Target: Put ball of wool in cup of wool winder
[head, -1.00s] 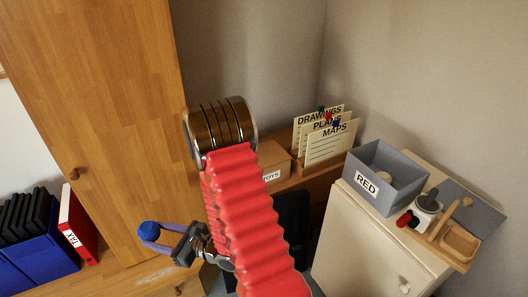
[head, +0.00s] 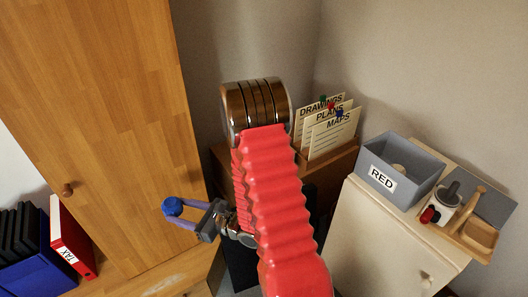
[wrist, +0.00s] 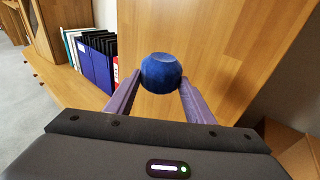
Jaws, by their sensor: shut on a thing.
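My gripper (head: 176,218) is shut on a blue ball of wool (head: 172,206) and holds it in the air in front of the tall wooden cupboard. The wrist view shows the ball (wrist: 160,73) between the tips of the two purple fingers. The wool winder (head: 450,200) stands at the right on top of the cream cabinet. It has a wooden base, a white cup with a grey part in it, and a red part at its side. My gripper is far to the left of it. The inside of the cup is hard to make out.
A grey box marked RED (head: 400,168) stands on the cream cabinet (head: 380,240), left of the winder. Cards marked DRAWINGS, PLANS and MAPS (head: 330,128) stand in a wooden holder behind my arm. A red TAX binder (head: 72,240) and blue files are at the left.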

